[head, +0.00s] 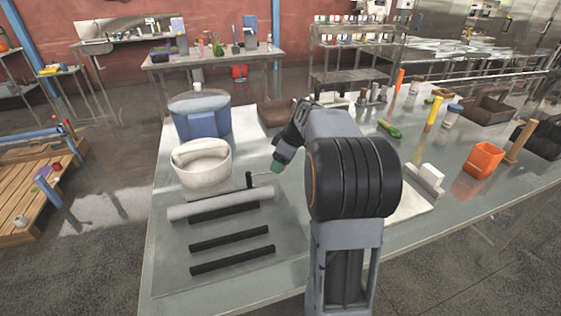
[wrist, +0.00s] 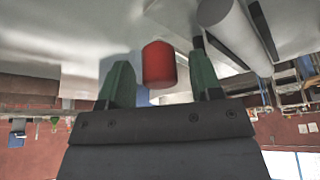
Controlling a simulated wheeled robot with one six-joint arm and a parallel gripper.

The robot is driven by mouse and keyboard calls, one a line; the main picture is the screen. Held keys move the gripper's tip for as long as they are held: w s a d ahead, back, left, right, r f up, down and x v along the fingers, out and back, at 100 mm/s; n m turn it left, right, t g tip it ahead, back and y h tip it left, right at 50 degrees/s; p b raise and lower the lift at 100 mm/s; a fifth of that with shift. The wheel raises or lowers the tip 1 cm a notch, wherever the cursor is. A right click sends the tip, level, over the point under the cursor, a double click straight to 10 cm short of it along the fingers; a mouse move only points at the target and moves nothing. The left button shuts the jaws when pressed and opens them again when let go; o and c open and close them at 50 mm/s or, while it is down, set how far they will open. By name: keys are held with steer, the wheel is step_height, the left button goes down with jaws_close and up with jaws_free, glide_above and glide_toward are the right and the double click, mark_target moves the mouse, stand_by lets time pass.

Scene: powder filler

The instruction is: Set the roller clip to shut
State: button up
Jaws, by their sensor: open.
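My gripper (head: 279,162) is low over the work table, just right of the white tub. In the wrist view my gripper (wrist: 161,82) has its two green fingers spread apart. A pale roller (head: 220,203) lies across the grey mat, and a pale cylinder also shows in the wrist view (wrist: 233,32). I cannot tell whether the roller clip is open or shut.
The white tub (head: 203,172) and a blue container (head: 202,123) stand behind the roller. Black bars (head: 230,238) lie on the mat in front. An orange bin (head: 483,160) and several bottles stand at the right.

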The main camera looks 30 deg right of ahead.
steer(key=shift+f, duration=0.1)
jaws_close()
stand_by(0.6)
